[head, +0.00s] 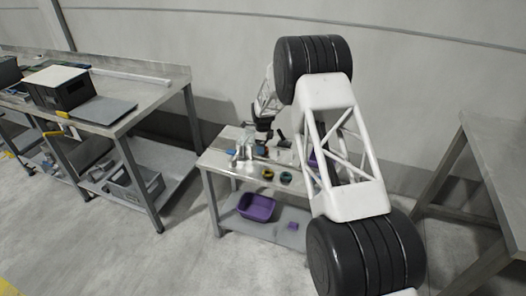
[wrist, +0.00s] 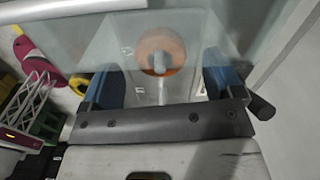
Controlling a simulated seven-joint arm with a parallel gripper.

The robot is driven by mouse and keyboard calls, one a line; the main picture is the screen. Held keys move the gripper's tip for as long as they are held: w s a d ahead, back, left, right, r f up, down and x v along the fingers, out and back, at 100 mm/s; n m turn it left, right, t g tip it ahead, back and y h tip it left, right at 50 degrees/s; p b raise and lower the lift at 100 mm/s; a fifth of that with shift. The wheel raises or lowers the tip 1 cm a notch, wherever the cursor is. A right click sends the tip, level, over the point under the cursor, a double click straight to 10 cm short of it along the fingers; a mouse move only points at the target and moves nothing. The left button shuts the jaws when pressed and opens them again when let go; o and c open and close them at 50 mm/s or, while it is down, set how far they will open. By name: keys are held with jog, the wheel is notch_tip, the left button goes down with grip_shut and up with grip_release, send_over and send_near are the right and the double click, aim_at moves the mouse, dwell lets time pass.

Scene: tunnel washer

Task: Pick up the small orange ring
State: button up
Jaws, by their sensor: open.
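In the wrist view, a round orange ring (wrist: 159,53) shows ahead of my gripper (wrist: 160,75), around a grey rounded piece at its middle. My gripper is open, with one blue-padded finger on each side of the ring's lower edge. Nothing is seen held between the fingers. Pale see-through shapes overlie the area around the ring, so I cannot tell whether the ring stands apart from the grey piece. In the head view my gripper is small, over the left of the low table (head: 230,166), and I cannot make out the ring clearly there.
A yellow ring (head: 268,174) and a green ring (head: 286,177) lie near the table's front edge. A purple tub (head: 257,207) sits on the shelf below. In the wrist view, a magenta piece (wrist: 38,62) and a white rack (wrist: 25,100) are at left.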

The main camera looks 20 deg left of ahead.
jog(key=shift+f, duration=1.05)
jog(key=c, duration=1.1)
jog(key=shift+r, duration=0.15)
jog(key=shift+r, duration=0.7)
notch_tip(320, 180, up, 2)
jog(key=shift+r, duration=0.1)
jog(key=s+d, duration=0.2)
jog(key=s, duration=0.2)
jog(key=s+d, duration=0.3)
jog(key=s, duration=0.2)
jog(key=s+d+r, duration=0.1)
jog(key=s+d, duration=0.2)
jog(key=s, duration=0.1)
jog(key=shift+s, duration=0.4)
